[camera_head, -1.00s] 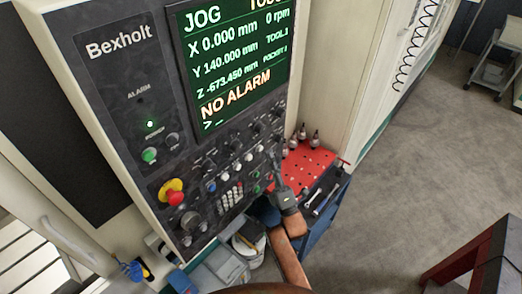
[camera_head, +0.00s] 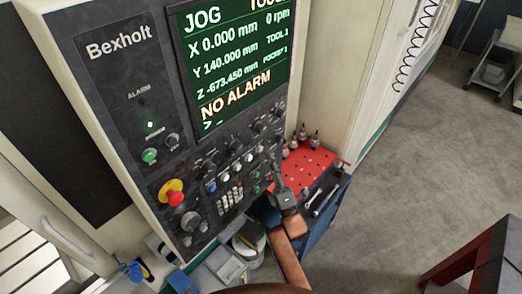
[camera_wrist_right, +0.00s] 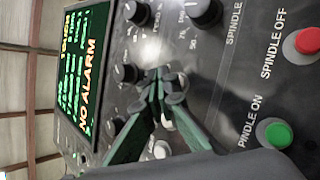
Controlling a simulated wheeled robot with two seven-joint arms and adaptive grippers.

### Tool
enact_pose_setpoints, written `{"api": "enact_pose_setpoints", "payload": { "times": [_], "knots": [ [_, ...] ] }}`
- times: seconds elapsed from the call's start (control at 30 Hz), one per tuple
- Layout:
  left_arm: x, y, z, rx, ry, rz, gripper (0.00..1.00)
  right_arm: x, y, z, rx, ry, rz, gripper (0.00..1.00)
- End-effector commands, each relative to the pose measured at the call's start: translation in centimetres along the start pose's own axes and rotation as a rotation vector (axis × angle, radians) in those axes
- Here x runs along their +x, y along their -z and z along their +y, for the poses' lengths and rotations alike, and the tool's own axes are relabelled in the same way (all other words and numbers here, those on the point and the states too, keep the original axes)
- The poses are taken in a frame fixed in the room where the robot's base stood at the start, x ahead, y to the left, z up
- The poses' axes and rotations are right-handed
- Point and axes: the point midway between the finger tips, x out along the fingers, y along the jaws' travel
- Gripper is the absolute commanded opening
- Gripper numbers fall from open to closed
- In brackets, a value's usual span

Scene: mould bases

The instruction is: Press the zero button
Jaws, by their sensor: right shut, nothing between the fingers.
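The machine's control panel (camera_head: 150,110) fills the left and middle of the head view. A row of pale round buttons (camera_head: 237,166) runs across it below the screen; no zero label is readable. My right gripper (camera_head: 275,165) is at the panel's right side, shut and empty. In the wrist view its fingertips (camera_wrist_right: 157,82) are together in front of the panel, close to round buttons. A white button (camera_wrist_right: 161,149) shows below the fingers, and others are partly hidden by them. I cannot tell whether the tips touch a button. My left gripper is not in view.
The screen (camera_head: 235,65) reads JOG and NO ALARM. A red emergency stop (camera_head: 172,190) is at the panel's lower left. The wrist view shows a red spindle-off button (camera_wrist_right: 308,41) and a green spindle-on button (camera_wrist_right: 277,134). A red-topped cart (camera_head: 310,165) stands beside the panel.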

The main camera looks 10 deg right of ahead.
Motion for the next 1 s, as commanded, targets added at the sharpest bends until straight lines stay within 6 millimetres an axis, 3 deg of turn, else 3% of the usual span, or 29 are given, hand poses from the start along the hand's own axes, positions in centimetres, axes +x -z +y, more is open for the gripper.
{"api": "enact_pose_setpoints", "payload": {
  "times": [1.0],
  "knots": [
    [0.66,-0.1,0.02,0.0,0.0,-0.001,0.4,0.8,0.51,-0.61,0.0,0.0,0.0,0.0]
  ]
}}
